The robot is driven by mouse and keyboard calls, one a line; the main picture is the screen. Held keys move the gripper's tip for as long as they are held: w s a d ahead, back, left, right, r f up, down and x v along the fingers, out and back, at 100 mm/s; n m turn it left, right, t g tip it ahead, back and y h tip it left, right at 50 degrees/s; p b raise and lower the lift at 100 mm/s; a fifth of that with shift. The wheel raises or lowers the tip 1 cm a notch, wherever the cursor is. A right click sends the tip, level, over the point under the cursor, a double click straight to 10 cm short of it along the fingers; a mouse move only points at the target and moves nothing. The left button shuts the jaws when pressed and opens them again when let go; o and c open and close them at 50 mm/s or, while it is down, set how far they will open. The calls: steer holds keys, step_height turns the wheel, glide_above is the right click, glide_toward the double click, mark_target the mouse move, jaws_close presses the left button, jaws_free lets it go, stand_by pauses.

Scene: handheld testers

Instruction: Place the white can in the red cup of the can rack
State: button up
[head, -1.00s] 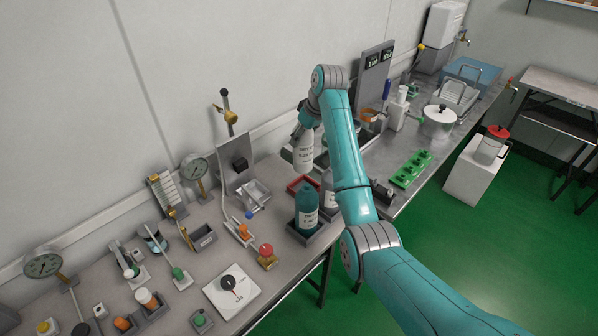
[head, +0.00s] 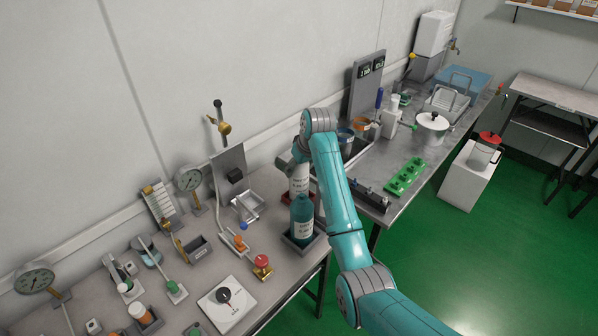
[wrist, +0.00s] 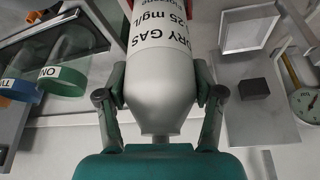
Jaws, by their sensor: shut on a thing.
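The white can (head: 299,181) is upright in my gripper (head: 298,162), with its lower part at the red cup (head: 285,197) of the rack. In the wrist view the can (wrist: 158,65) fills the middle, its black lettering showing, and my gripper (wrist: 160,85) is shut on it from both sides. A little red of the cup (wrist: 125,4) shows at the top edge there. The teal bottle and the arm hide much of the cup, so I cannot tell whether the can touches its floor.
A metal tray (head: 246,206) and an upright plate (head: 230,165) are to the left. My arm hides part of the bench on the right.

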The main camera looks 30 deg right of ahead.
steer(key=shift+f, duration=0.75)
steer(key=o, duration=1.3)
steer(key=shift+f, duration=0.15)
steer(key=shift+o, duration=0.2)
steer(key=v, duration=1.2)
